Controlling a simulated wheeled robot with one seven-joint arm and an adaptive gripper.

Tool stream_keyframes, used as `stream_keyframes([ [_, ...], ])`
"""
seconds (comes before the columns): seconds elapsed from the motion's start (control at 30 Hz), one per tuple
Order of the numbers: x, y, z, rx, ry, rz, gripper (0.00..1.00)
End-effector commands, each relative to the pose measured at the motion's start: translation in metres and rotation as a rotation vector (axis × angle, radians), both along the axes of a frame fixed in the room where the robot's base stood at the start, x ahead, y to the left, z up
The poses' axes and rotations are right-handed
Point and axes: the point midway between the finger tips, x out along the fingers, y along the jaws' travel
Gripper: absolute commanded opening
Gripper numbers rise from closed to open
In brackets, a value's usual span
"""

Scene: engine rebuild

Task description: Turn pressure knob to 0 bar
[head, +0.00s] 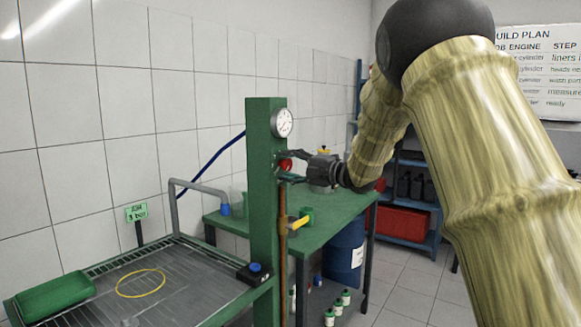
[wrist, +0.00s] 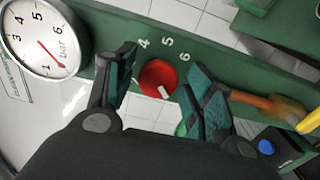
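The red pressure knob (wrist: 158,76) sits on the green post (head: 264,200), with a white pointer mark toward the lower right in the wrist view. The numbers 4, 5 and 6 show around its upper side. My gripper (wrist: 163,62) is open, with one finger on each side of the knob; gaps show, so it does not look gripped. In the head view my gripper (head: 288,166) reaches the post from the right, and the red knob (head: 285,164) is partly visible. The round gauge (wrist: 44,38) has a red needle; its exact reading is unclear.
A yellow-handled valve (head: 299,222) on a copper pipe is below the knob. A wash tray (head: 190,285) with a yellow ring (head: 141,283) is left of the post. A sign (head: 136,212) reads "3 bar". A green bench (head: 345,205) stands behind.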

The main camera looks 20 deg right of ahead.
Motion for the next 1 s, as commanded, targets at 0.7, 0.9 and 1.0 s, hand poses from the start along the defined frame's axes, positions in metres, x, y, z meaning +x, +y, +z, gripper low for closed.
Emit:
stream_keyframes([
  [0.7, -0.040, -0.033, 0.001, 0.002, -0.001, -0.003, 0.58],
  [0.9, -0.068, -0.055, 0.001, 0.002, -0.001, -0.003, 0.58],
  [1.0, -0.079, -0.063, 0.000, 0.003, 0.000, -0.001, 0.58],
])
